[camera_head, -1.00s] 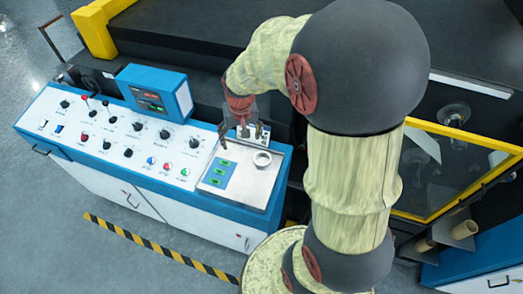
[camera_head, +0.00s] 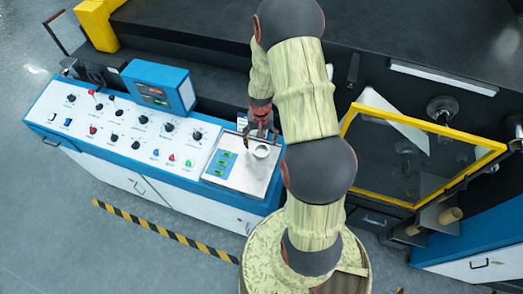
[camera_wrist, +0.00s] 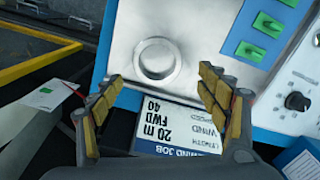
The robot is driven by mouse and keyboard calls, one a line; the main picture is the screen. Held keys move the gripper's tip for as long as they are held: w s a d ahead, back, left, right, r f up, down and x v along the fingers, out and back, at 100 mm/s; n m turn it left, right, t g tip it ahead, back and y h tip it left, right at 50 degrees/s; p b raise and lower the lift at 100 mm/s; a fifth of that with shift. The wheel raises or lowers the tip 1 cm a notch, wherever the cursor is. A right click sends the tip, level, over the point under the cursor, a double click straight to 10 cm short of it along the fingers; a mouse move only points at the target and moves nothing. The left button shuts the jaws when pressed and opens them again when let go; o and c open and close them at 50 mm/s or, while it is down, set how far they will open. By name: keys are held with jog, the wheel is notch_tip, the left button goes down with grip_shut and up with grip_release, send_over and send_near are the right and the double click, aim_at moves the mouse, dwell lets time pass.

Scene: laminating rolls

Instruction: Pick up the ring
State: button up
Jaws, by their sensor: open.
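The ring (camera_head: 262,151) is a small pale metal ring on the silver plate (camera_head: 238,178) at the right end of the control console. In the wrist view the ring (camera_wrist: 157,59) lies flat on the plate (camera_wrist: 200,20), beyond and between my fingertips. My gripper (camera_head: 260,138) is open and empty, close to the ring at its far side in the head view. In the wrist view its two yellow-padded fingers (camera_wrist: 160,80) are spread wide, with a clear gap between them. The exact height above the plate is hard to tell.
A job display card (camera_wrist: 172,130) stands beside the plate, under my gripper. A blue display box (camera_head: 158,87) rises from the console. A yellow-framed guard (camera_head: 425,128) stands to the right.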

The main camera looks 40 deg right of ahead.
aim_at(261, 151)
jog(key=shift+s+f, duration=0.15)
jog(key=shift+f, duration=0.8)
jog(key=shift+s+f, duration=0.1)
jog(key=shift+f, duration=0.85)
jog(key=shift+c, duration=0.8)
jog(key=c, duration=1.1)
jog(key=shift+c, duration=0.2)
